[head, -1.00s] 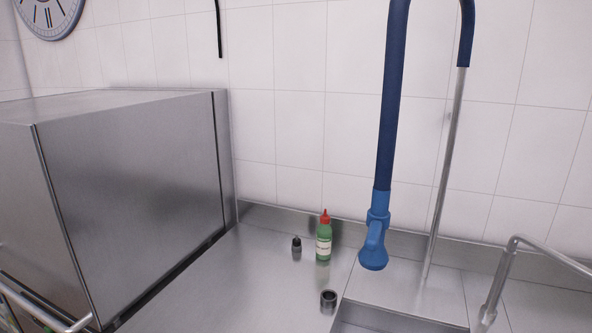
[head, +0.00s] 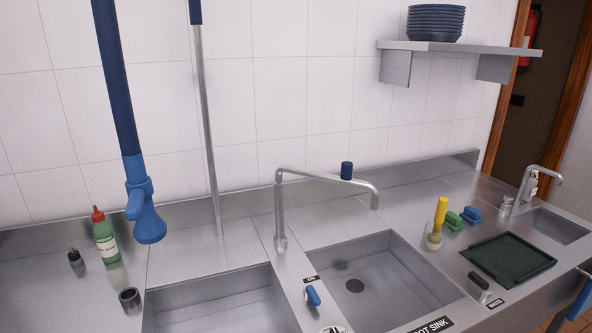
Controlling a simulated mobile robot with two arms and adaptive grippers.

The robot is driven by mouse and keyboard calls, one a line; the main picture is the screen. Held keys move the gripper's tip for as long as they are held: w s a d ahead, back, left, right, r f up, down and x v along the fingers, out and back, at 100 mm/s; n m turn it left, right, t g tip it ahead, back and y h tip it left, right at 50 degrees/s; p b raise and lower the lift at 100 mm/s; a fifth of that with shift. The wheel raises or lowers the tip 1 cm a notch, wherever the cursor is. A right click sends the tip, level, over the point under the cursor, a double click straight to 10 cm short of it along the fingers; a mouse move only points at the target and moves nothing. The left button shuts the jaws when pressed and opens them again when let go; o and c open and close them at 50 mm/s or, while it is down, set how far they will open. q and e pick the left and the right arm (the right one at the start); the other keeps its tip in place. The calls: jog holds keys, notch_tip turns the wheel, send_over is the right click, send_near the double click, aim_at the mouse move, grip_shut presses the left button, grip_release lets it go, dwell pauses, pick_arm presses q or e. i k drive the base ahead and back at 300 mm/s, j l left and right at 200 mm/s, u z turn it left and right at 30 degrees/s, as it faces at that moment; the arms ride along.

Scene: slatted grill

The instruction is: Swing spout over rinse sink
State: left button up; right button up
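The metal spout (head: 325,176) rises from a post (head: 280,220) on the deck between two sinks. Its arm points right and its downturned tip (head: 374,200) is over the right sink (head: 400,262). A blue knob (head: 346,170) stands up on the spout arm. The right sink's front label (head: 432,326) is partly cut off and ends in "OT SINK". The left sink (head: 215,300) lies left of the post; no label for it is readable. Neither of my grippers is in view.
A blue spray head (head: 147,215) hangs at the left on its hose. A green bottle (head: 105,237) and a small dark cup (head: 130,299) stand at left. A blue-handled lever (head: 313,296) sits between the sinks. A dark green tray (head: 508,257) lies right.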

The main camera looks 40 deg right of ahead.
aim_at(345, 179)
jog(key=z, duration=1.55)
jog(key=i+l+u, duration=0.1)
jog(key=l, duration=0.3)
jog(key=i+l+u, duration=0.15)
jog(key=l, duration=0.3)
